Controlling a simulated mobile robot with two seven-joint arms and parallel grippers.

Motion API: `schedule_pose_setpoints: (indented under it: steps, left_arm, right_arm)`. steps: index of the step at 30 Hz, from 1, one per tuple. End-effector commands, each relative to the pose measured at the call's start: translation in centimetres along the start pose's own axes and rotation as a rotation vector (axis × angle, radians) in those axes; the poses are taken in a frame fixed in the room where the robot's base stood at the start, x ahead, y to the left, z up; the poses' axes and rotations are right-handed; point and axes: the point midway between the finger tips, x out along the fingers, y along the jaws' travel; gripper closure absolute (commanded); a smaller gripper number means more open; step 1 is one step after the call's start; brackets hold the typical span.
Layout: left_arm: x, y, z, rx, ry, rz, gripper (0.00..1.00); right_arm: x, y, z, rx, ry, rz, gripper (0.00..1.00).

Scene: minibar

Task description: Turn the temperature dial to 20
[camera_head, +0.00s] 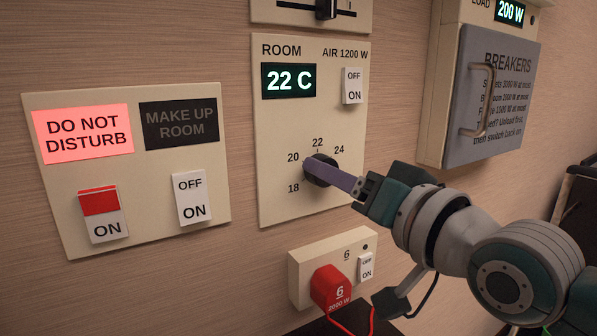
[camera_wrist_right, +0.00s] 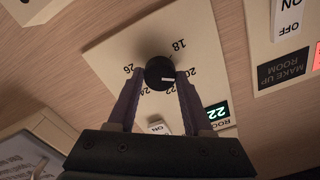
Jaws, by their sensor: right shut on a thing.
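The round black temperature dial (camera_head: 314,178) is on the cream ROOM panel (camera_head: 282,198), ringed by numbers from 18 upward. The room display (camera_head: 289,81) reads 22 C. My right gripper (camera_head: 325,170) reaches in from the right, with its purple fingers at the dial. In the right wrist view, the fingers of my right gripper (camera_wrist_right: 160,76) are on either side of the dial (camera_wrist_right: 157,68), shut on it. A white mark shows on the dial's face; I cannot tell exactly which number it points to. My left gripper is not in view.
A rocker switch (camera_head: 353,86) is above right of the dial. A panel with a lit DO NOT DISTURB sign (camera_head: 82,133) is at left. Below is a socket box (camera_head: 301,276) with a red plug (camera_head: 329,289). A breaker box door with a handle (camera_head: 487,100) is at right.

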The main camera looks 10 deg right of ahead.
Motion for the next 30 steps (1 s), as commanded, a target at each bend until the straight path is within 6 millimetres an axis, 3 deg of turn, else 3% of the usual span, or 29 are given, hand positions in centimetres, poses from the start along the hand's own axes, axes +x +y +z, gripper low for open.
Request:
schedule_pose_setpoints:
  steps: [15,16,23,30]
  left_arm:
    - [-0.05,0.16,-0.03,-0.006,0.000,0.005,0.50]
    - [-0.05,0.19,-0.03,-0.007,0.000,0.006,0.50]
    - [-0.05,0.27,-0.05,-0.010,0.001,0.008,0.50]
    - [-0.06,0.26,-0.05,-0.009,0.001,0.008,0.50]
  right_arm:
    - [-0.01,0.07,0.11,-0.017,-0.003,0.002,1.00]
    - [-0.01,0.07,0.11,-0.017,-0.003,0.002,0.46]
    - [-0.01,0.04,0.06,-0.017,-0.001,0.001,0.20]
    - [-0.04,0.02,0.03,-0.017,-0.001,0.001,0.20]
